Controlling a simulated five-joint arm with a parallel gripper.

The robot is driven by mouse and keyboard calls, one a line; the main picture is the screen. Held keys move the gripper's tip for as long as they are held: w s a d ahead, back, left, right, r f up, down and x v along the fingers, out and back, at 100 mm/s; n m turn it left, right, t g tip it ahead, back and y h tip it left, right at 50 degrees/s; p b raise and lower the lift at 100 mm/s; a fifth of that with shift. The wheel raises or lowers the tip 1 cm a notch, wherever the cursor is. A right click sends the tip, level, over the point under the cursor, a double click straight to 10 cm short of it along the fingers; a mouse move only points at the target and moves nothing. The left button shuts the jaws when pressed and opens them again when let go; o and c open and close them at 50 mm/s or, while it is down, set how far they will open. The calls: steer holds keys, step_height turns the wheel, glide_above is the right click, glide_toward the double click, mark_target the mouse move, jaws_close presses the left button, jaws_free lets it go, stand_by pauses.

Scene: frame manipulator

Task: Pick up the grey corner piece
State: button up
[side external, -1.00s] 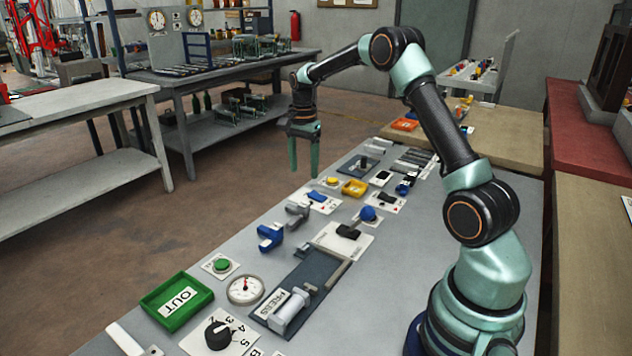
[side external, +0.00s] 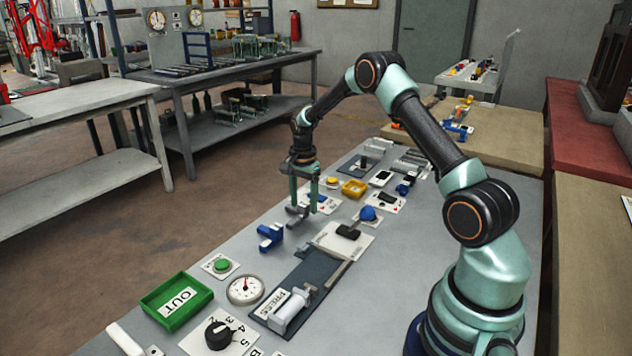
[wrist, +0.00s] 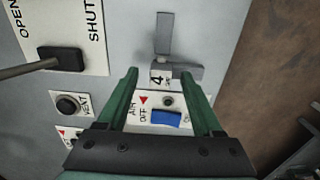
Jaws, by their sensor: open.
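The grey corner piece (side external: 298,216) lies on the grey bench top, left of the lever panel. In the wrist view the grey corner piece (wrist: 166,38) is an L shape, with one arm pointing up the picture and a short arm to the right, beside a label marked 4. My gripper (side external: 303,207) is pointing down, just above the piece. In the wrist view my gripper (wrist: 160,72) is open and its green fingers stand apart. The corner lies just past the fingertips and nothing is held. Contact cannot be told.
A blue piece (side external: 270,236) lies nearer the camera. A green OUT tray (side external: 160,312), a dial gauge (side external: 245,290) and the press fixture (side external: 290,310) are further forward. The lever panel (side external: 340,238) is to the right. The bench's left edge is close.

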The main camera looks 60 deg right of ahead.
jaws_close()
steer(key=shift+r, duration=0.1)
